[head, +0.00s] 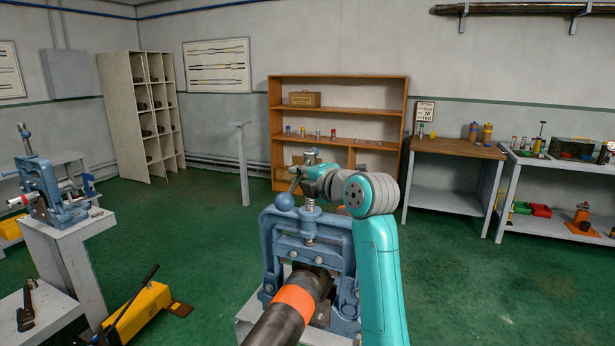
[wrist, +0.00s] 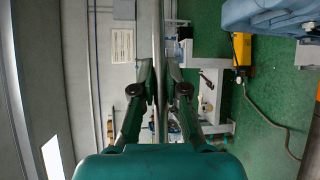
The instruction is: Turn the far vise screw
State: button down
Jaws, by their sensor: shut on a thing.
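A blue pipe vise (head: 345,240) stands front centre in the head view, with a dark pipe with an orange band (head: 294,300) in it. Its upright screw (head: 311,222) rises from the top of the frame, with a handle bar carrying a blue ball (head: 284,201). My gripper (head: 302,181) is at this bar, above the vise. In the wrist view a long grey bar (wrist: 158,30) runs between the fingers of my gripper (wrist: 160,80), which is shut on it. The exact contact is partly hidden in the head view. A second blue vise (head: 45,185) stands farther left.
The left vise sits on a grey stand (head: 75,235) and holds a pipe with a red band. A yellow tool with a black lever (head: 138,312) lies on the floor. A wooden shelf (head: 340,108) and a workbench (head: 458,148) stand behind. Green floor is clear at right.

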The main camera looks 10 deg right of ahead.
jog(key=shift+w+a+m+t+h, duration=0.3)
jog(key=shift+a+m+h, duration=0.3)
jog(key=shift+h, duration=0.2)
jog(key=c, duration=1.2)
grip_release()
jog(key=v, duration=1.2)
jog(key=shift+f, duration=0.1)
